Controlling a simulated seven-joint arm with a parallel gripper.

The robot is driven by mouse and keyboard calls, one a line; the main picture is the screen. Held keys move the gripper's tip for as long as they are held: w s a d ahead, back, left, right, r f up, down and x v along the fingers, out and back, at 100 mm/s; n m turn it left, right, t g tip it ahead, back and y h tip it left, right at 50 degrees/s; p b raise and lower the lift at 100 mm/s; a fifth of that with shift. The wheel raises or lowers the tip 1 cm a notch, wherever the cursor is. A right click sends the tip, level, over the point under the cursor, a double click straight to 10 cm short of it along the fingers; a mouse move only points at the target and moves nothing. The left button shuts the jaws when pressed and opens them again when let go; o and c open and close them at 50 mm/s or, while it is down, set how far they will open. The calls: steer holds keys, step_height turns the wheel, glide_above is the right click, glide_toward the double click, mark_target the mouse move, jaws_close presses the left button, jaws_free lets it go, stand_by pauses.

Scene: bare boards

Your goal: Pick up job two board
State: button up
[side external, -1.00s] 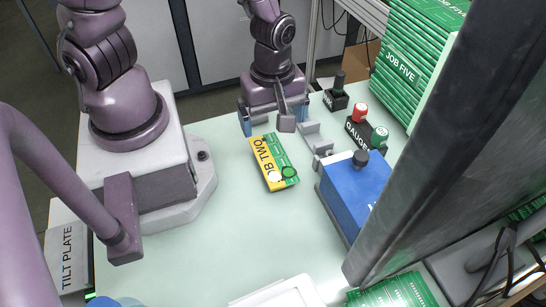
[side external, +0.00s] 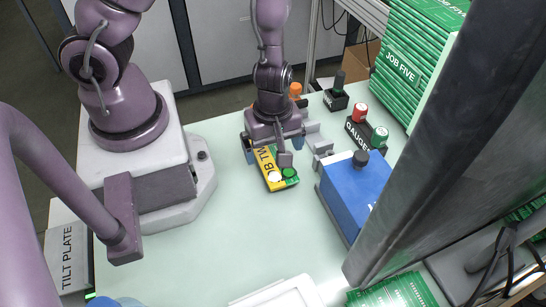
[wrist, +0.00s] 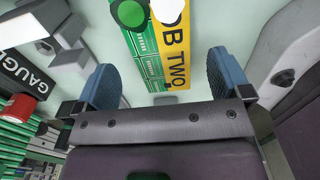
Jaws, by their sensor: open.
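The job two board (side external: 267,168) is a small yellow and green board lettered "TWO", lying on the pale table, with a white and a green round piece at its near end. My gripper (side external: 273,150) is open above the board's far end, partly hiding it and its lettering in the side view. In the wrist view the board (wrist: 172,62) lies between the two blue fingers of my gripper (wrist: 163,85), with a gap on each side. I cannot tell the exact height of the fingers above the table.
A blue box (side external: 352,190) stands right of the board. Behind it are the gauge block (side external: 366,133) with red and green knobs and a stack of job five boards (side external: 405,65). A white tray (side external: 280,295) is at the front. The table left of the board is clear.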

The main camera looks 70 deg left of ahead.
mark_target(273, 159)
steer(key=shift+f, duration=1.05)
steer(key=c, duration=1)
steer(key=shift+r, duration=0.2)
steer(key=shift+r, duration=4.4)
steer(key=w, duration=0.3)
steer(key=w+a, duration=0.1)
steer(key=w, duration=0.3)
steer(key=w+a+r, duration=0.1)
steer(key=w, duration=0.3)
steer(key=shift+w+r, duration=0.1)
steer(key=shift+w, duration=0.15)
